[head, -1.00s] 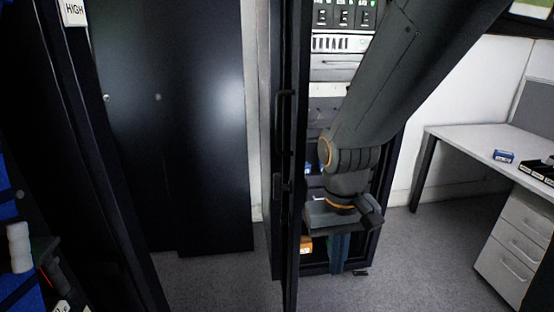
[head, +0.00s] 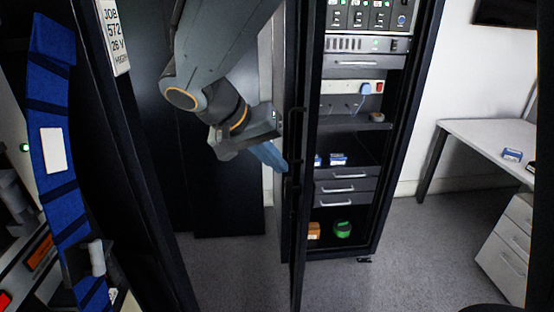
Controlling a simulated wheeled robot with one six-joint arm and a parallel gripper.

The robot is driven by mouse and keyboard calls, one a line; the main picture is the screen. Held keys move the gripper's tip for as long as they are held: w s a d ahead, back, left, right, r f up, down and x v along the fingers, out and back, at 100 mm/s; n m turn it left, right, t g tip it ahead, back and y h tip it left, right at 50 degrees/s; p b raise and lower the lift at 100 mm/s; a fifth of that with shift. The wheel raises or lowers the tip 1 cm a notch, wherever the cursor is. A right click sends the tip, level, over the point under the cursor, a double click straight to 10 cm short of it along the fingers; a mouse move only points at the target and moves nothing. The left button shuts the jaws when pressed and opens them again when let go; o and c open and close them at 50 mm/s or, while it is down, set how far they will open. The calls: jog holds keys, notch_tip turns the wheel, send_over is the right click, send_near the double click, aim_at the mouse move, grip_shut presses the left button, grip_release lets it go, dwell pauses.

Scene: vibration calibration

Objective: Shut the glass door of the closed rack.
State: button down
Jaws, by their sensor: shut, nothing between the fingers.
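The closed rack (head: 412,130) stands right of the middle in the head view, its front uncovered, with its shelves and drawers in plain sight. Its glass door (head: 298,235) stands open and shows nearly edge-on as a narrow dark upright, with a dark handle (head: 292,125) on its left side. My gripper (head: 279,163) is shut and empty. It is on the left of the door, away from the rack's inside, with its bluish fingers close to the door's edge near handle height. I cannot tell whether they touch it.
Dark cabinets (head: 222,200) stand behind my arm. A dark upright post (head: 140,160) and a blue strip with pouches (head: 55,150) fill the near left. A white desk (head: 480,140) with drawers (head: 505,245) stands at right. Grey floor (head: 400,250) lies clear before the rack.

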jog(key=p+x, duration=0.1)
jog(key=x, duration=0.6)
jog(key=shift+d+f, duration=0.1)
jog(key=shift+d, duration=0.1)
